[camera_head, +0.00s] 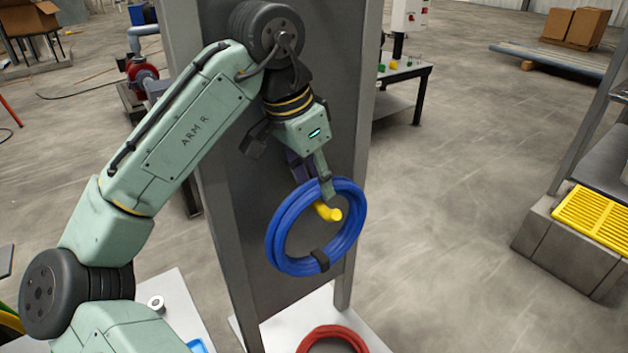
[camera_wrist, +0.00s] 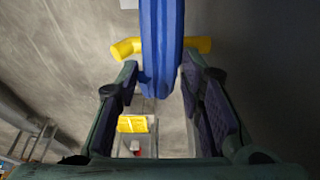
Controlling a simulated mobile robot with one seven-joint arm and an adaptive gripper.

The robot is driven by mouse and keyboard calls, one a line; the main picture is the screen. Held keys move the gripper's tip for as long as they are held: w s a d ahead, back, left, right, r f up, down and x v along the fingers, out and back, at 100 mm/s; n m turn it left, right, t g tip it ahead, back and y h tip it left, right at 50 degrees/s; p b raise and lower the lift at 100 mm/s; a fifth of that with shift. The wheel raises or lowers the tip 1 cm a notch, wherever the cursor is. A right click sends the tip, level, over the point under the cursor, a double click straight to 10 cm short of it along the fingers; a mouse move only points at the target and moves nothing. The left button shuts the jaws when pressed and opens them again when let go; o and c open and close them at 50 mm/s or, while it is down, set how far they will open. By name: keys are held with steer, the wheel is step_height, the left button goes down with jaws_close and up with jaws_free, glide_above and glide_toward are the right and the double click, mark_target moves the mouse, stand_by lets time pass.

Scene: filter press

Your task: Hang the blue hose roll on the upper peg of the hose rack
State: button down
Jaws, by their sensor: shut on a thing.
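The blue hose roll (camera_head: 283,238) hangs upright in front of the grey panel of the hose rack (camera_head: 245,190), with a dark strap at its bottom. My gripper (camera_head: 322,188) is shut on the top of the roll. The wrist view shows the blue hose (camera_wrist: 161,45) between my two fingers (camera_wrist: 160,88). A yellow peg (camera_head: 328,212) shows inside the ring, close under its top; in the wrist view the peg (camera_wrist: 126,47) shows on both sides of the hose, so the roll is around it. I cannot tell whether hose and peg touch. No other peg is visible.
A red hose roll (camera_head: 335,337) lies on the rack's pale base (camera_head: 290,325). A bench with a yellow grate (camera_head: 592,216) stands at right. A dark table (camera_head: 408,75) is behind the rack. The floor between rack and bench is clear.

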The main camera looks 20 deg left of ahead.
steer(key=shift+f, duration=0.6)
steer(key=shift+w+a+r+p, duration=0.1)
steer(key=shift+a+p, duration=0.05)
steer(key=shift+p, duration=0.55)
steer(key=shift+f, duration=0.3)
steer(key=shift+f, duration=0.2)
steer(key=c, duration=1.1)
jaws_free()
steer(key=shift+f+b, duration=0.1)
steer(key=shift+b, duration=0.35)
steer(key=b+v, duration=0.1)
steer(key=v, duration=1)
